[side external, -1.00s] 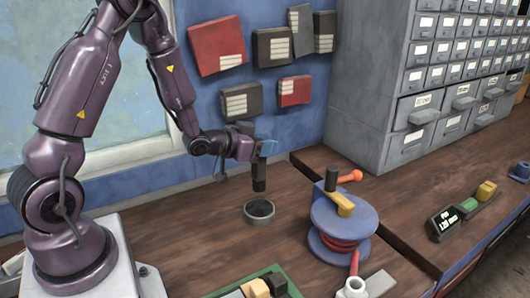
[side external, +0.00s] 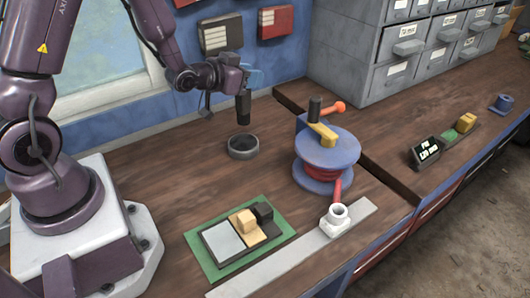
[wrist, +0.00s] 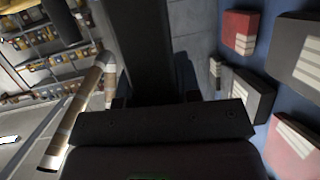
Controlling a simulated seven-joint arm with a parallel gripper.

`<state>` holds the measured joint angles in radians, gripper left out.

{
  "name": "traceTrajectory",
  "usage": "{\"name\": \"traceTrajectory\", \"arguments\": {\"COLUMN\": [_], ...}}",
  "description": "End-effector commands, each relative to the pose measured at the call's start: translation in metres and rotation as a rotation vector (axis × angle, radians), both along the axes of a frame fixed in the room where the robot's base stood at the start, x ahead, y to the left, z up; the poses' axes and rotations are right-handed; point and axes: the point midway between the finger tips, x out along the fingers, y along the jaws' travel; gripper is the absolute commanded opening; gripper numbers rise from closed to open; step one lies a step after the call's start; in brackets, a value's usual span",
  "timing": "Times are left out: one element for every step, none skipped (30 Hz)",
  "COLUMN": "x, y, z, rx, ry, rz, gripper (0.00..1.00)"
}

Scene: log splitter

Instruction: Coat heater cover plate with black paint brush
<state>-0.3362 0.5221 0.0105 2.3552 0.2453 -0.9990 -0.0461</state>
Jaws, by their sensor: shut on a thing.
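My gripper (side external: 250,77) is shut on a black, upright, brush-like handle (side external: 244,108), holding it just above a round grey open-topped cup (side external: 243,147) on the bench. The lower end of the brush hangs over the cup, apparently clear of its rim. In the wrist view a dark bar (wrist: 150,45) fills the middle; its bristles cannot be made out. A flat light-grey plate (side external: 222,243), possibly the heater cover plate, lies on a green mat (side external: 205,265), beside a tan block (side external: 244,221) and a black block (side external: 262,213).
A blue spool device (side external: 327,150) with a red coil and crank stands right of the cup. A white fitting (side external: 337,218) sits on a long grey strip (side external: 280,262) along the front. Grey drawers (side external: 400,45) stand at the back. Bench between cup and mat is clear.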

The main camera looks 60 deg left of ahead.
Motion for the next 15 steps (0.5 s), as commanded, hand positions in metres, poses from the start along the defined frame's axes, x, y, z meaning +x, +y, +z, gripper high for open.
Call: {"name": "traceTrajectory", "arguments": {"x": [0.003, 0.004, 0.005, 0.006, 0.006, 0.007, 0.007, 0.007, 0.008, 0.008, 0.008, 0.008, 0.008, 0.008, 0.008], "y": [-0.017, -0.025, -0.036, -0.046, -0.055, -0.067, -0.075, -0.083, -0.093, -0.099, -0.104, -0.109, -0.11, -0.109, -0.104], "z": [0.004, 0.005, 0.007, 0.008, 0.01, 0.012, 0.013, 0.014, 0.016, 0.017, 0.018, 0.019, 0.019, 0.019, 0.018], "rx": [-0.001, -0.002, -0.004, -0.007, -0.01, -0.012, -0.016, -0.02, -0.022, -0.023, -0.023, -0.024, -0.023, -0.024, -0.023], "ry": [-0.002, -0.001, -0.001, -0.002, -0.004, -0.004, -0.006, -0.007, -0.011, -0.013, -0.015, -0.015, -0.016, -0.017, -0.018], "rz": [-0.007, -0.008, -0.01, -0.016, -0.021, -0.033, -0.042, -0.052, -0.069, -0.082, -0.093, -0.105, -0.107, -0.105, -0.095], "gripper": [0.07, 0.07, 0.07, 0.07, 0.07, 0.07, 0.07, 0.07, 0.07, 0.07, 0.07, 0.07, 0.07, 0.07, 0.07]}}
